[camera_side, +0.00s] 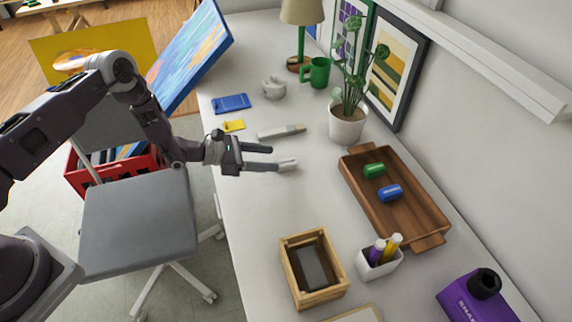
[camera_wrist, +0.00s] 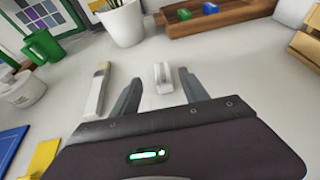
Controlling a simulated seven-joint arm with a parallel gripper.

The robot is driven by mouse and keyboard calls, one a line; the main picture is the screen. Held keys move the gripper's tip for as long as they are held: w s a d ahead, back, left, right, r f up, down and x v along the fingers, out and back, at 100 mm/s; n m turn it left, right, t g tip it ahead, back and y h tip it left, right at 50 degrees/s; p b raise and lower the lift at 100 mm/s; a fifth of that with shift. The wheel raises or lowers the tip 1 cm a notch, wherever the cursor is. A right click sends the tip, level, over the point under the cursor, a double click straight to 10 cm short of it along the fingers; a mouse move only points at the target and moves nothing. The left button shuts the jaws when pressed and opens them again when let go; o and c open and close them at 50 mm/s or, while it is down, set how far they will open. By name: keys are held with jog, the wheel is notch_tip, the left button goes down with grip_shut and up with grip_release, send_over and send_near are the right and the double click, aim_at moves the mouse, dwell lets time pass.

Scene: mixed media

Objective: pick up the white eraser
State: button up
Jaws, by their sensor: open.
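The white eraser (camera_side: 288,164) lies on the white desk, just beyond my gripper's fingertips in the side view. In the wrist view the eraser (camera_wrist: 163,75) is a small pale block ahead of the gap between the two fingers, nearer the right finger. My gripper (camera_side: 272,158) is open and empty, low over the desk; in the wrist view its fingers (camera_wrist: 158,87) are spread apart. The side view shows one fingertip close to the eraser; I cannot tell whether they touch.
A long pale stick-like item (camera_side: 281,132) lies nearby. A yellow pad (camera_side: 233,126), blue item (camera_side: 231,103) and green mug (camera_side: 317,73) are farther back. A plant pot (camera_side: 347,125), wooden tray (camera_side: 411,213), pen cup (camera_side: 378,265) and wooden box (camera_side: 335,292) surround clear desk.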

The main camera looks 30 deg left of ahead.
aim_at(284, 162)
jog(key=x, duration=0.6)
jog(key=shift+s+f, duration=0.15)
jog(key=shift+f, duration=0.15)
grip_shut()
